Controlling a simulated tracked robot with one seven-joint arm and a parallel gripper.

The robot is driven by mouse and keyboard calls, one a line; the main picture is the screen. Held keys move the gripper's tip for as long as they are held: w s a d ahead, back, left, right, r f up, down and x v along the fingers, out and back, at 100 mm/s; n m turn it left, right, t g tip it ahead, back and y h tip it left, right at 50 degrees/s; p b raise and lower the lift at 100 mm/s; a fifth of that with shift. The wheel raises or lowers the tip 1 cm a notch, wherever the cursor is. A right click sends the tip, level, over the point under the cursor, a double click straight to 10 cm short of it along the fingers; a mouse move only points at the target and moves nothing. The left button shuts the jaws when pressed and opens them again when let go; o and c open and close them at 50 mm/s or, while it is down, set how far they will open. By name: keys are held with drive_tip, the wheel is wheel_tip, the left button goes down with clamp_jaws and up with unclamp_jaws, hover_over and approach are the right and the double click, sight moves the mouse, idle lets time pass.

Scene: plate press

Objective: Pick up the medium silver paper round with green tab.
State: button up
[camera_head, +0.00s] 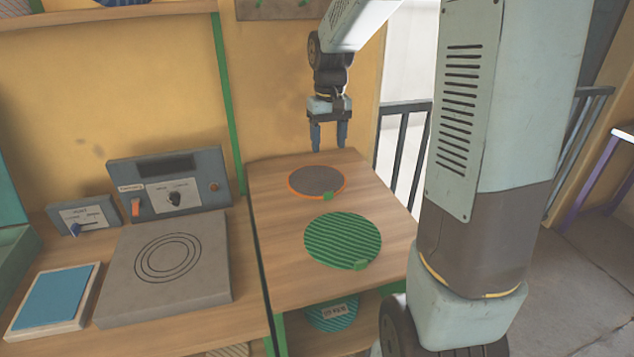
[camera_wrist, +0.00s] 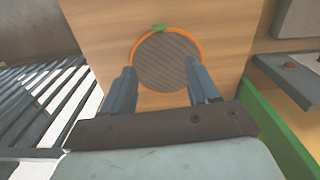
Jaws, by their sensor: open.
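A grey round with fine stripes, an orange rim and a green tab (camera_head: 316,181) lies flat on the wooden side table. In the wrist view the same grey round (camera_wrist: 166,60) lies ahead of the fingers, its green tab at the far edge. A larger green striped round (camera_head: 342,241) with a green tab lies nearer on the same table, apart from it. My gripper (camera_head: 328,136) is open, pointing down above the back of the table, behind the grey round. It also shows in the wrist view (camera_wrist: 163,88), with nothing between its fingers.
A grey press base with rings (camera_head: 168,257), a control box (camera_head: 170,186) and a blue pad (camera_head: 53,295) stand on the left bench. A teal striped round (camera_head: 332,312) lies on the shelf below. A railing (camera_head: 403,140) borders the table's right side.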

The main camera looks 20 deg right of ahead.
approach(328, 187)
drive_tip(key=s, duration=0.1)
drive_tip(key=s+a+f, duration=0.1)
drive_tip(key=s, duration=0.1)
drive_tip(key=shift+s+a+f, duration=0.15)
drive_tip(key=shift+s+f, duration=0.05)
drive_tip(key=shift+f, duration=0.05)
drive_tip(key=shift+s+f, duration=0.25)
drive_tip(key=shift+f, duration=1.05)
drive_tip(key=shift+s+f, duration=0.25)
drive_tip(key=shift+f, duration=1.05)
drive_tip(key=shift+c, duration=0.4)
clamp_jaws()
